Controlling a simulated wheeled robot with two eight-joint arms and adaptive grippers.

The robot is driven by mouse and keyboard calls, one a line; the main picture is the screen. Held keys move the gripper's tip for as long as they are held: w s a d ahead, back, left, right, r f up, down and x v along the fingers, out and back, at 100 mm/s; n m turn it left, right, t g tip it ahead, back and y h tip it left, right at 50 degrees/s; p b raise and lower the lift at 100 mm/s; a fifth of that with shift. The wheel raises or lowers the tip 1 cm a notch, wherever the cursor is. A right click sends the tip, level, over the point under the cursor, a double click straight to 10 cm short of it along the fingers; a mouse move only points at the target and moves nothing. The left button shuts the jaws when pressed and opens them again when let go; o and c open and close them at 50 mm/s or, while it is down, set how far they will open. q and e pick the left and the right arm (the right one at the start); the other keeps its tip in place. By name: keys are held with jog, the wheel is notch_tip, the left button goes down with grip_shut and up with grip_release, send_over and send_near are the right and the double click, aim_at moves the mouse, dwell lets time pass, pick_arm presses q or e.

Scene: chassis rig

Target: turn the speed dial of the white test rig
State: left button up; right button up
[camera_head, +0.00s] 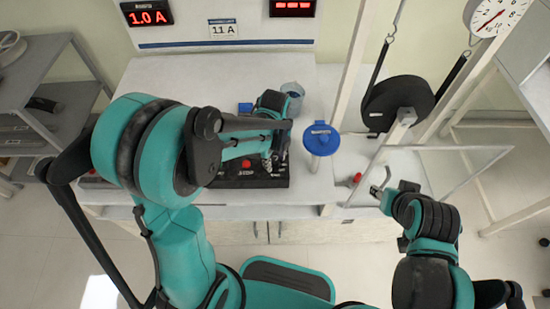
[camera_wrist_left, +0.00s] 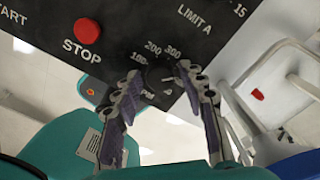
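The black control panel (camera_head: 262,182) of the white test rig (camera_head: 320,190) sits at the front of the bench; it also fills the top of the left wrist view (camera_wrist_left: 130,35). The panel has a red STOP button (camera_wrist_left: 88,31) and printed numbers 100, 200 and 300 in an arc. My left gripper (camera_wrist_left: 160,76) is at this arc, its two fingers apart with a gap between the tips. My right gripper (camera_head: 381,184) is away to the right, near the bench's front edge.
A blue round lid or knob (camera_head: 321,138), a glass beaker (camera_head: 293,97) and a small red object (camera_head: 357,178) are on the rig. A black wheel (camera_head: 398,104), white posts and a clear panel (camera_head: 470,175) stand at the right. A grey shelf (camera_head: 40,75) is at the left.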

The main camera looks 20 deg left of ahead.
aim_at(274, 162)
pick_arm(q)
jog(key=shift+r, duration=0.15)
notch_tip(274, 162, up, 12)
dwell(0.6)
dwell(0.4)
jog(key=s+a+n+t, duration=0.2)
jog(key=s+n, duration=0.3)
jog(key=n, duration=0.7)
jog(key=s+a+r+n+t, duration=0.1)
jog(key=s+n+t, duration=0.4)
jog(key=n, duration=0.6)
jog(key=shift+s+a+n, duration=0.15)
jog(key=shift+a+n, duration=0.25)
jog(key=shift+a, duration=0.4)
jog(key=shift+r, duration=0.1)
